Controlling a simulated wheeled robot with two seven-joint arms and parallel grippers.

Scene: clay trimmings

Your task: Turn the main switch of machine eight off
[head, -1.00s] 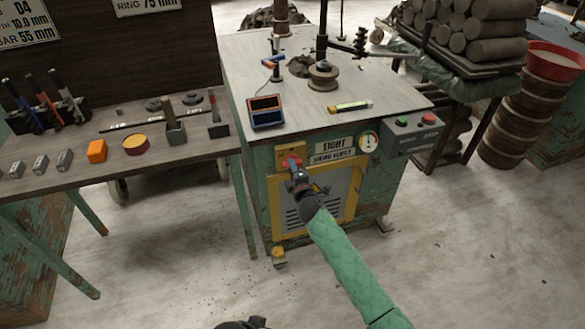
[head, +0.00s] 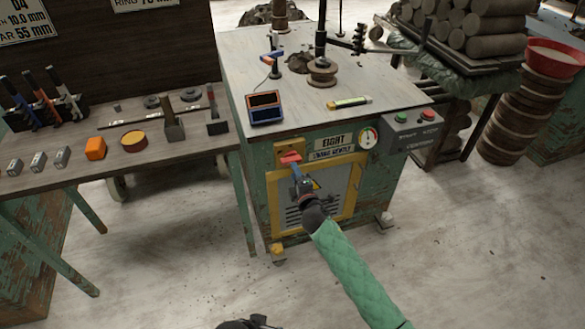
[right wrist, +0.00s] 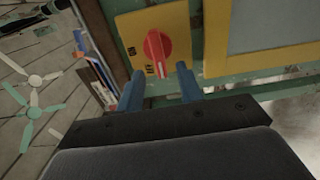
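The machine labelled EIGHT (head: 333,145) is a green cabinet with worn paint. Its main switch is a red rotary knob (head: 290,158) on a yellow plate (head: 286,147) at the upper left of the front. In the right wrist view the knob (right wrist: 157,47) has a white mark pointing down the picture, beside the lower of two small labels too blurred to read. My right gripper (head: 295,171) is in front of the switch. Its blue fingers (right wrist: 160,72) are open, with the knob just beyond the tips and nothing held. A dark part at the bottom edge may be my left gripper; its fingers are unclear.
A gauge (head: 368,138) and a grey box with green and red buttons (head: 415,131) sit right of the nameplate. A bench (head: 60,178) with tools stands to the left. Stacked clay logs (head: 485,30) are at the back right. The floor in front is clear.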

